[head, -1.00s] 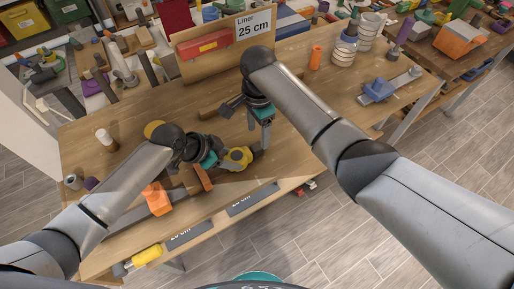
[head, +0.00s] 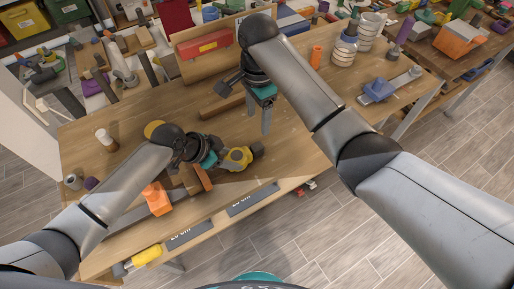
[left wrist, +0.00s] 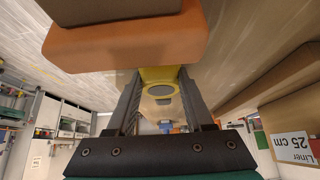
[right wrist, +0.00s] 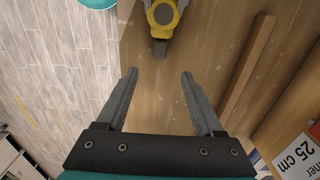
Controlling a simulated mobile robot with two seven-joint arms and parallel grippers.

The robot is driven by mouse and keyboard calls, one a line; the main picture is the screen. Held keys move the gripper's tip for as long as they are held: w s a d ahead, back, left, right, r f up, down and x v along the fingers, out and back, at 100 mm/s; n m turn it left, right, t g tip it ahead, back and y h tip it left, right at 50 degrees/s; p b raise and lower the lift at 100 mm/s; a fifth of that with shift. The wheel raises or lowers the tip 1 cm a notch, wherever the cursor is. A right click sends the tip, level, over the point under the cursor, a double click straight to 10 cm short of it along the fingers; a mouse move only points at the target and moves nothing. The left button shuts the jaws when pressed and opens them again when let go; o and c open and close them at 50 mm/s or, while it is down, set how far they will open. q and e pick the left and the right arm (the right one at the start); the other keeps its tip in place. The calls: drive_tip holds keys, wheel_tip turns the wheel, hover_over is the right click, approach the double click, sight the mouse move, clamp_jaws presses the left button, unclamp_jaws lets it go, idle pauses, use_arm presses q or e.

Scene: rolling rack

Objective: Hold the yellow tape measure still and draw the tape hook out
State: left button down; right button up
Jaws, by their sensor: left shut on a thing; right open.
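The yellow tape measure (head: 237,157) lies on the workbench, with a grey round centre and a dark end on its right side. My left gripper (head: 220,158) is shut on it from the left; in the left wrist view the yellow body (left wrist: 160,88) sits between the two fingers. My right gripper (head: 266,122) is open and empty, above the bench, up and right of the tape measure. In the right wrist view the tape measure (right wrist: 162,14) is at the top, beyond the open fingers (right wrist: 158,80), its dark end pointing toward them. I cannot make out the hook clearly.
An orange-handled tool (head: 157,198) lies at the left front. A blue tool (head: 379,89) lies at the right.

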sight(258, 146)
drive_tip(key=shift+c, duration=0.4)
wheel_tip(258, 146, down, 12)
drive_tip(key=g+y, duration=0.2)
drive_tip(key=shift+y, duration=0.4)
idle(0.4)
clamp_jaws()
idle(0.3)
drive_tip(key=shift+o, duration=0.5)
unclamp_jaws()
